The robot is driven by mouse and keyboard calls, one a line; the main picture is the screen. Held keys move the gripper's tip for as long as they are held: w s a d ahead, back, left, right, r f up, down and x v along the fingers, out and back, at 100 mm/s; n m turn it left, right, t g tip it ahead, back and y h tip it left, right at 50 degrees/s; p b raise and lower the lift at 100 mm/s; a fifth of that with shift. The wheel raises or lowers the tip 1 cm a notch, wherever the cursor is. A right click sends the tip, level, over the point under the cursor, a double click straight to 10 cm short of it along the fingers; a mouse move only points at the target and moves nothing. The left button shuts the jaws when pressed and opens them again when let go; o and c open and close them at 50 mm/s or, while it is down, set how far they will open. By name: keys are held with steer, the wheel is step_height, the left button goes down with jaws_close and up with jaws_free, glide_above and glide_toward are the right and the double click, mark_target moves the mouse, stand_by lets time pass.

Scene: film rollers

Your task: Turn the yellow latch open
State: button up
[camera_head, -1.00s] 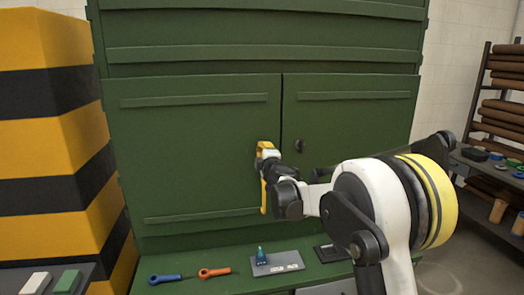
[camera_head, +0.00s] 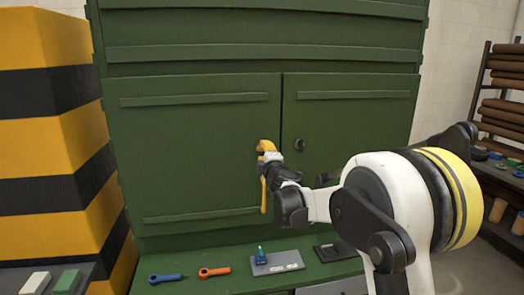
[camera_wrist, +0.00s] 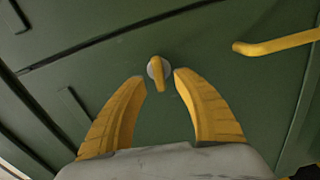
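The yellow latch (camera_wrist: 157,72) is a small bar on a round grey base on the green cabinet door. My gripper (camera_wrist: 161,76) has its two yellow fingers spread, one on each side of the latch in the wrist view. I see gaps between the latch and both fingertips; whether the tips reach the door is unclear. In the head view my gripper (camera_head: 266,146) is at the right edge of the left door (camera_head: 190,150), and the latch is hidden there. A yellow handle (camera_head: 263,196) hangs below the gripper; it also shows in the wrist view (camera_wrist: 278,43).
A dark round knob (camera_head: 300,145) sits on the right door (camera_head: 360,120). On the ledge below lie a blue tool (camera_head: 166,278), an orange tool (camera_head: 214,272) and a grey plate (camera_head: 285,259) with a teal item. A striped block (camera_head: 60,150) stands at the left.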

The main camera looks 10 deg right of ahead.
steer(key=s, duration=0.9)
steer(key=shift+s, duration=0.1)
steer(key=s+d+f+m+g+h+b, duration=0.2)
steer(key=s+d+m, duration=0.3)
steer(key=s, duration=0.5)
steer(key=s+d+f+m+g+h+b, duration=0.25)
steer(key=s+m, duration=0.35)
steer(key=s, duration=0.3)
steer(key=s+a+f+m+g+y+b, duration=0.1)
steer(key=s+a+f+m+g+y, duration=0.1)
steer(key=s+f, duration=0.6)
steer(key=s+a+f+m+g+y+b, duration=0.1)
steer(key=s+a+f+m+g+y, duration=0.1)
steer(key=s+f, duration=0.6)
steer(key=s+a+m+g, duration=0.1)
steer(key=s+a+g, duration=0.1)
steer(key=s, duration=0.5)
steer(key=shift+a+f+m+b, duration=0.25)
steer(key=shift+a+m+b, duration=0.15)
steer(key=shift+a, duration=0.1)
steer(key=shift+y, duration=0.25)
